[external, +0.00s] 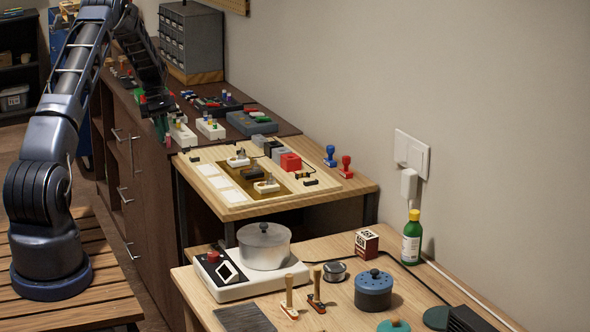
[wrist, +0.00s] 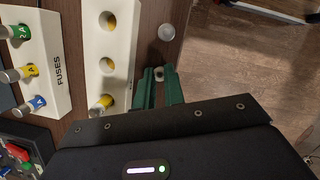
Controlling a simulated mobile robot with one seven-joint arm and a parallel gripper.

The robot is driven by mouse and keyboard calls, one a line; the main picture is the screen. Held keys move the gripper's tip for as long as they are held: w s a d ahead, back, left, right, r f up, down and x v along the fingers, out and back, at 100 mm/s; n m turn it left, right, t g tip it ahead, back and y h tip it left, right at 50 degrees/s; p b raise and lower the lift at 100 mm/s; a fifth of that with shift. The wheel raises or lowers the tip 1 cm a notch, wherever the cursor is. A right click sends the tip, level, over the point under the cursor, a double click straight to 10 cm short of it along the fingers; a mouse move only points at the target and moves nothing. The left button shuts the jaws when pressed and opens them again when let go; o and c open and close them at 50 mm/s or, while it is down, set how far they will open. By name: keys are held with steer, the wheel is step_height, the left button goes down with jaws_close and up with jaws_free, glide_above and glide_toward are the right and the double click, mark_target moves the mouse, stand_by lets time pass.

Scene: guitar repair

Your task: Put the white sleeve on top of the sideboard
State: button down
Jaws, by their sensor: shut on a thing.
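The sideboard (external: 140,160) is the dark brown cabinet along the wall. My gripper (external: 161,130) is over the front edge of its top in the external view.
A white fuse block (wrist: 107,50) with two empty holes and a yellow-ended fuse is close left of the fingers. Another block (wrist: 38,60) marked FUSES holds three fuses. The wooden floor lies right of the sideboard's edge. A grey drawer cabinet (external: 190,42) stands farther back.

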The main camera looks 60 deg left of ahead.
steer(key=c, duration=1.5)
jaws_free()
steer(key=shift+f, duration=0.1)
steer(key=v, duration=1.2)
steer(key=shift+d, duration=0.1)
